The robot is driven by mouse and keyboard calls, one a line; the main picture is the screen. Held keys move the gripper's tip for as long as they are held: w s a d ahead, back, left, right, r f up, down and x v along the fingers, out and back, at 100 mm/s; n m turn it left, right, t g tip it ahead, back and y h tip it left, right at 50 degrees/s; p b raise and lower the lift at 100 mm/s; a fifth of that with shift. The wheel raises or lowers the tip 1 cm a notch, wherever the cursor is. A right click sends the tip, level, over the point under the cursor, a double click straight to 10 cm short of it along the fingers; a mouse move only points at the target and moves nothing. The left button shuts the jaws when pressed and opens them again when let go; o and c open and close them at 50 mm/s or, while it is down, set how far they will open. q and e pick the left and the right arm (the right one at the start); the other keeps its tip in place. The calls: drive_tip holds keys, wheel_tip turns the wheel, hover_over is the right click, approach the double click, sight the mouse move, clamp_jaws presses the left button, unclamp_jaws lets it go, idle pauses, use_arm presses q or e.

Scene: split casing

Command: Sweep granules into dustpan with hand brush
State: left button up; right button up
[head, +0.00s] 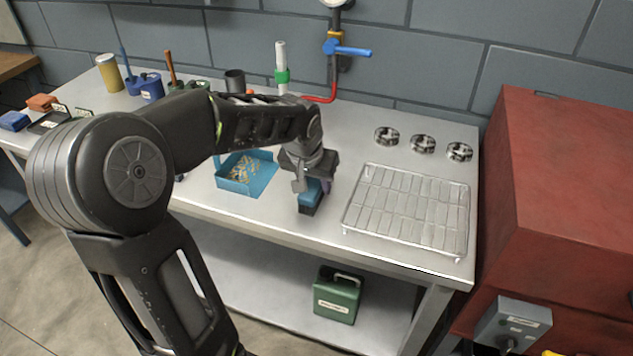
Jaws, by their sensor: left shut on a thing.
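A blue dustpan (262,179) lies on the metal bench, left of my left gripper. Yellowish and pale granules (243,171) lie in it. My left gripper (312,180) reaches in from the left and is shut on a blue hand brush (311,190) with dark bristles. The brush is just right of the dustpan, low over the bench near its front edge. I cannot tell whether its bristles touch the surface. The gripper hides the upper part of the brush. My right gripper is not in view.
A wire rack (408,210) stands right of the brush, with several round metal parts (423,144) behind it. A red cabinet (560,190) borders the bench on the right. A green container (337,295) stands on the lower shelf. Bottles and tools line the back.

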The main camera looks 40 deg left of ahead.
use_arm(q)
drive_tip(key=shift+s+a+f, duration=0.15)
drive_tip(key=shift+a, duration=0.1)
drive_tip(key=shift+s+a, duration=0.2)
drive_tip(key=shift+a, duration=0.3)
drive_tip(key=shift+a, duration=0.1)
drive_tip(key=shift+s+a, duration=0.15)
drive_tip(key=shift+a, duration=0.45)
drive_tip(key=shift+s+a, duration=0.2)
drive_tip(key=shift+a, duration=0.45)
drive_tip(key=shift+a, duration=0.15)
drive_tip(key=shift+s+a, duration=0.25)
drive_tip(key=shift+a, duration=0.3)
